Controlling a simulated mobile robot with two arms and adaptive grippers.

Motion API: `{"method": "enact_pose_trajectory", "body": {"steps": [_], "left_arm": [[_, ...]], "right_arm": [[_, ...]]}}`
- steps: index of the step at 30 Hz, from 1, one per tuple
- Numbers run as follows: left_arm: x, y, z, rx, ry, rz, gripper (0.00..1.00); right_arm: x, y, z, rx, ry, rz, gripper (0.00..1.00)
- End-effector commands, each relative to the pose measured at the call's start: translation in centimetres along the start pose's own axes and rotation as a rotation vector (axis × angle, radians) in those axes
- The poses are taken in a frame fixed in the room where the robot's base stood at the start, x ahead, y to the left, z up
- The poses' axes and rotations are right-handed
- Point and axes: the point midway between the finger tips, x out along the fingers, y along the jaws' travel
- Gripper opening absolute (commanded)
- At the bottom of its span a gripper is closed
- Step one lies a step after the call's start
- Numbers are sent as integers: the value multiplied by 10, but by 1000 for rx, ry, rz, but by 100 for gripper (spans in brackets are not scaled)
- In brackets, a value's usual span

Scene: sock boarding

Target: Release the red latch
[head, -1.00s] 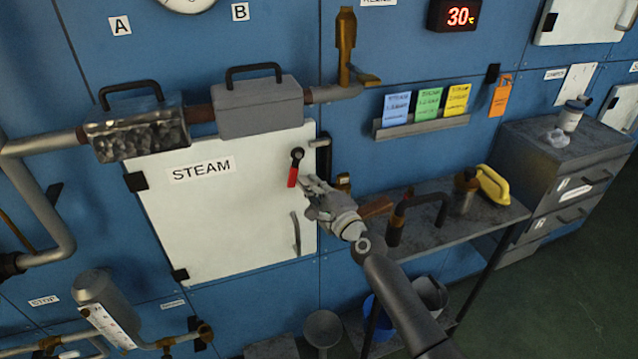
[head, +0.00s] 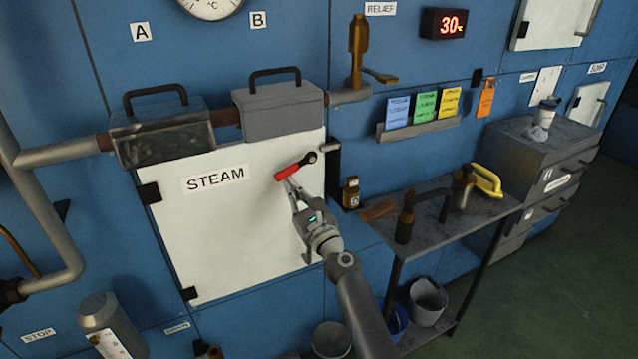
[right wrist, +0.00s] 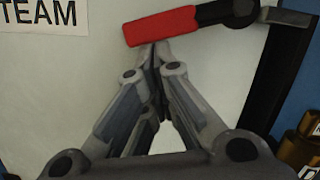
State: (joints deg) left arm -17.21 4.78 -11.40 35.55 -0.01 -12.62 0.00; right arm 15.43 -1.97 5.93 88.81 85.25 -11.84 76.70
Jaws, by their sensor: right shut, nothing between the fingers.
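The red latch (head: 290,171) is a short lever with a red grip and a black pivot at its right end. It sits near the upper right of the white STEAM door (head: 220,240) and lies nearly level, its red end a little lower at left. The right wrist view shows the red grip (right wrist: 160,26) close up. My right gripper (head: 290,184) is shut and empty, its fingertips just under the red grip; I cannot tell whether they touch it. The fingertips also show in the right wrist view (right wrist: 155,50). My left gripper is not in view.
Two handled grey boxes (head: 278,108) on a pipe run above the door. A metal bench (head: 440,225) with tools and a yellow-handled item (head: 485,180) stands right of my arm. A black catch (head: 333,160) sits at the door's right edge.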

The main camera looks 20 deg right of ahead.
Motion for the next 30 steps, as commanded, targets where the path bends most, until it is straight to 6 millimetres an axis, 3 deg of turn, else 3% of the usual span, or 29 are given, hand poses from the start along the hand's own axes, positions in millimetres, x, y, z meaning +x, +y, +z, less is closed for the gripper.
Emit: {"method": "enact_pose_trajectory", "body": {"steps": [9,30], "left_arm": [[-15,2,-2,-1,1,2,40],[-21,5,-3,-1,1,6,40]], "right_arm": [[4,3,18,216,-2,-54,0],[6,5,25,204,-2,-50,0]]}}
